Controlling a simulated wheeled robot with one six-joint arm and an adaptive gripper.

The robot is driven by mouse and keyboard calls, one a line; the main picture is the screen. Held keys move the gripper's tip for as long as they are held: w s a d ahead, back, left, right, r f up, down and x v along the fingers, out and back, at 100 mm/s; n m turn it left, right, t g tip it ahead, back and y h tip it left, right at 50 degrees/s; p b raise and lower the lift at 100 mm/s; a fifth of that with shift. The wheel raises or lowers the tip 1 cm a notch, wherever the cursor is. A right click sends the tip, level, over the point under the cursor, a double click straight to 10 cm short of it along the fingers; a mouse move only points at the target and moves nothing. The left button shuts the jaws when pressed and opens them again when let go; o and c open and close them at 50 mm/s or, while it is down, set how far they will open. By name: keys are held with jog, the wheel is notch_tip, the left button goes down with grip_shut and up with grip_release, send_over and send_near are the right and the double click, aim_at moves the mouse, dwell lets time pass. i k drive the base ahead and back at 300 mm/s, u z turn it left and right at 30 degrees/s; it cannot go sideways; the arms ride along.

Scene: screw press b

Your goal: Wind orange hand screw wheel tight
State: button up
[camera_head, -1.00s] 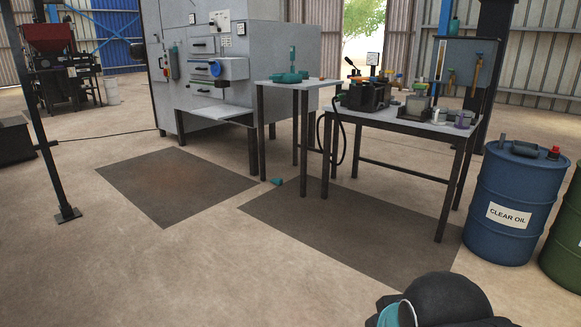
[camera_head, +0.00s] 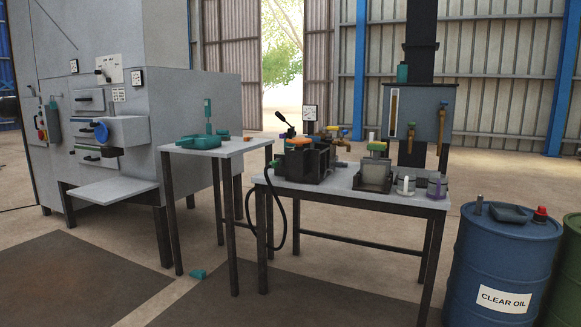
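Several small orange parts show, and I cannot tell at this size which is the hand screw wheel. A yellow-orange part (camera_head: 299,141) sits on top of the black block unit (camera_head: 303,163) on the right-hand table. A small orange piece (camera_head: 247,139) lies at the back right of the smaller table. My gripper is not in view.
A teal piece (camera_head: 198,274) lies on the floor. A blue oil drum (camera_head: 500,262) stands at right. Dark floor mats (camera_head: 75,280) lie in front.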

aim_at(299, 142)
jog(key=u, duration=0.45)
jog(key=i, duration=0.8)
jog(key=u, duration=0.4)
jog(key=i, duration=1)
jog(key=z, duration=0.3)
